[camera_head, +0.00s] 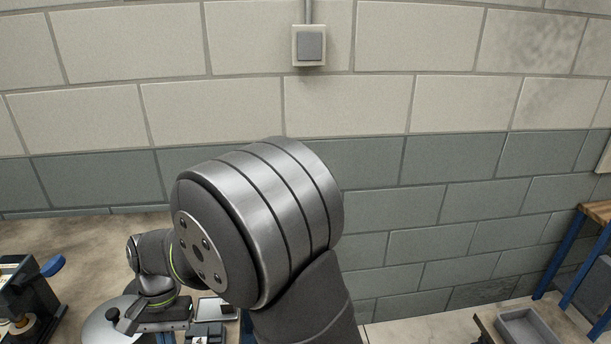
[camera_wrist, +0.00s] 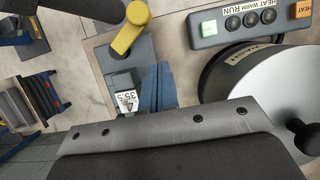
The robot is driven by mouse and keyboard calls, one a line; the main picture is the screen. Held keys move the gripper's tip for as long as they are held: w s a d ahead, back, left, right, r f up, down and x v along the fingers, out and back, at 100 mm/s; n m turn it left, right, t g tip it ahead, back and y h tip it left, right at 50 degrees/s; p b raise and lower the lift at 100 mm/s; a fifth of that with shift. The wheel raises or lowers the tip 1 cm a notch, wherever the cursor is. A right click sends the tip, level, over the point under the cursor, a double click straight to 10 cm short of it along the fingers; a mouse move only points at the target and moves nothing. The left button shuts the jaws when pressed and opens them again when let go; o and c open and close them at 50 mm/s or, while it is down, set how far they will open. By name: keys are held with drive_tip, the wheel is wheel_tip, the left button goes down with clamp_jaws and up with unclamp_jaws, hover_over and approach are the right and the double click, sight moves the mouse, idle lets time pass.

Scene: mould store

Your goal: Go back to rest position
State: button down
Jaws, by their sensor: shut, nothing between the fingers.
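My gripper (camera_wrist: 158,72) shows in the wrist view as two blue fingers side by side, shut with nothing between them. In the head view only a small blue part of it (camera_head: 165,338) shows at the bottom edge, low over the bench (camera_head: 80,235), and my arm hides much of the bench's right side. In the wrist view the fingers lie beside a grey device with a white display reading 39.5 (camera_wrist: 127,100). I cannot tell whether they touch it.
A round grey metal lid (camera_wrist: 265,88) with a dark knob is right of the fingers, below a button box (camera_wrist: 248,22). A yellow handle (camera_wrist: 132,28) is above them. A press-like device (camera_head: 28,300) stands far left. A grey tray (camera_head: 527,325) lies at the lower right.

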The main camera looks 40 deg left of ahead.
drive_tip(key=w+m, duration=0.1)
drive_tip(key=m, duration=0.1)
drive_tip(key=w+m+g+y, duration=0.1)
drive_tip(key=w+m, duration=0.1)
drive_tip(key=m, duration=0.1)
drive_tip(key=shift+d, duration=0.2)
drive_tip(key=v, duration=0.9)
drive_tip(key=shift+d+y, duration=0.25)
drive_tip(key=shift+y, duration=0.05)
idle(0.7)
